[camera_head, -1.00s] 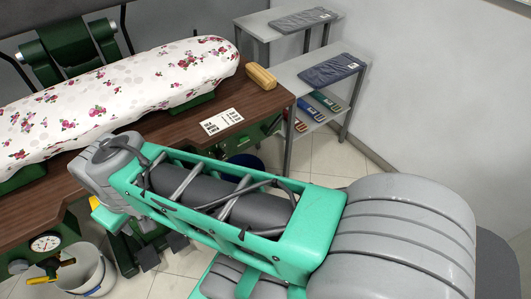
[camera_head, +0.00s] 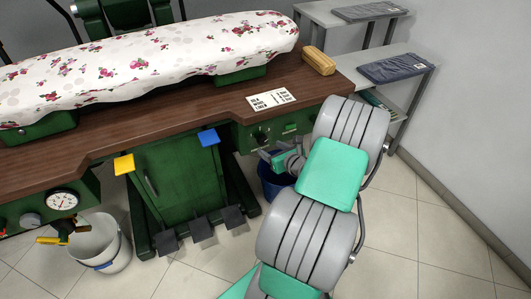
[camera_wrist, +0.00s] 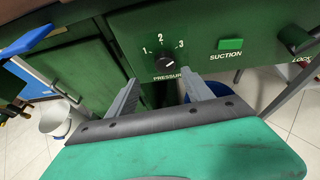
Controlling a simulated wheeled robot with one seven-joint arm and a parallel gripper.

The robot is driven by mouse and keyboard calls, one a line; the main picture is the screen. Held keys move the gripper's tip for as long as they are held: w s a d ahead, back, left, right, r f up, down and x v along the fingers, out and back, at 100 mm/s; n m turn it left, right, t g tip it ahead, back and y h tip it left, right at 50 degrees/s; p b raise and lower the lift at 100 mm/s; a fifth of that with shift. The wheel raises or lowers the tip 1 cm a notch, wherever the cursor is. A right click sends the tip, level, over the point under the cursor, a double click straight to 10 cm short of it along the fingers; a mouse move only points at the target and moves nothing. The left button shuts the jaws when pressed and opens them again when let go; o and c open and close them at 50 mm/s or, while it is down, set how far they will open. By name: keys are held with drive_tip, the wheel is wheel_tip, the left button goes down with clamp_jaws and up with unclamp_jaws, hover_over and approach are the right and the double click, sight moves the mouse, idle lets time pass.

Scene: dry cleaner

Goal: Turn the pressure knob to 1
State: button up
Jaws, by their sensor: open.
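The pressure knob (camera_wrist: 167,61) is a small black dial on the green panel, with 1, 2 and 3 marked in an arc above and PRESSURE written below. Its light pointer mark seems to lean toward the upper right, on the side of the 3. In the head view the knob (camera_head: 261,138) shows on the front panel under the table edge. My gripper (camera_wrist: 160,86) is open and empty in the wrist view. Its two fingers point at the panel just below the knob, apart from it. In the head view my gripper (camera_head: 274,157) is small and partly hidden.
A green SUCTION button (camera_wrist: 230,44) and a dark handle (camera_wrist: 297,40) near LOCK lie right of the knob. The ironing table (camera_head: 200,110) overhangs the panel. A blue bucket (camera_head: 274,182) stands below.

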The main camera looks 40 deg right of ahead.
sight(264, 142)
drive_tip(key=shift+m, duration=0.5)
drive_tip(key=x, duration=0.5)
drive_tip(key=d+b+x, duration=0.1)
drive_tip(key=x, duration=0.1)
drive_tip(key=shift+w+d+f, duration=0.1)
drive_tip(key=shift+w, duration=0.05)
drive_tip(key=shift+c, duration=0.3)
clamp_jaws()
